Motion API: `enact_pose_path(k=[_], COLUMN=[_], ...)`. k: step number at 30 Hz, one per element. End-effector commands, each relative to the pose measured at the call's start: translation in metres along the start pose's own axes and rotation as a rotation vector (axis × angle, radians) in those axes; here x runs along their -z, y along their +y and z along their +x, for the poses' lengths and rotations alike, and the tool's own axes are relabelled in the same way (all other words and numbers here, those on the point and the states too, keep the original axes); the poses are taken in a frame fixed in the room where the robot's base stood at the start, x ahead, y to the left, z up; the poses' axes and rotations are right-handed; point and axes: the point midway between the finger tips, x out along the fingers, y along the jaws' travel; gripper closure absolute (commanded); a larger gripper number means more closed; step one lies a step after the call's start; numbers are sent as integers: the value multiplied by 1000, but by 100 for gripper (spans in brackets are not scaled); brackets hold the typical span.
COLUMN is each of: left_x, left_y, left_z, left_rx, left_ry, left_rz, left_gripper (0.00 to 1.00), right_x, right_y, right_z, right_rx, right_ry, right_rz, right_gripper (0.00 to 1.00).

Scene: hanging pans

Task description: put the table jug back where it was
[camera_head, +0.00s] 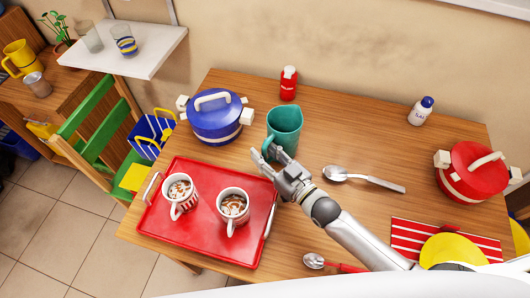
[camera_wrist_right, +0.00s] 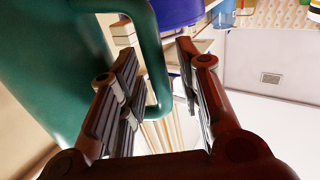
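The table jug is the teal jug (camera_head: 285,128), standing upright on the wooden table (camera_head: 330,220), behind the red tray. My right gripper (camera_head: 274,156) is at its near side, in front of its lower part, which is partly hidden. In the right wrist view the jug (camera_wrist_right: 50,70) fills the left side. Its handle (camera_wrist_right: 158,85) passes between the two fingers of my right gripper (camera_wrist_right: 160,85). The fingers are apart, with a clear gap between the handle and the right-hand finger. My left gripper is not in view.
A red tray (camera_head: 200,240) with two filled mugs lies just left of my right gripper. A blue pot (camera_head: 215,122) stands left of the jug, a red bottle (camera_head: 289,83) behind it. A spoon (camera_head: 365,179) lies to the right. The table's back right is mostly clear.

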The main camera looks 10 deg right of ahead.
Motion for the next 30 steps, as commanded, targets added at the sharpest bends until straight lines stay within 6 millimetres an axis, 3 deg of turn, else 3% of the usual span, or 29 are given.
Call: enact_pose_path(k=[11, 30], left_x=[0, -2], left_y=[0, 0], left_z=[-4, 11], left_rx=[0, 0], left_ry=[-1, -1], left_rz=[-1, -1], left_gripper=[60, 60], right_x=[6, 1], right_y=[0, 0], right_z=[0, -105], right_rx=[0, 0], right_ry=[1, -2], right_rz=[0, 1], right_gripper=[66, 66])
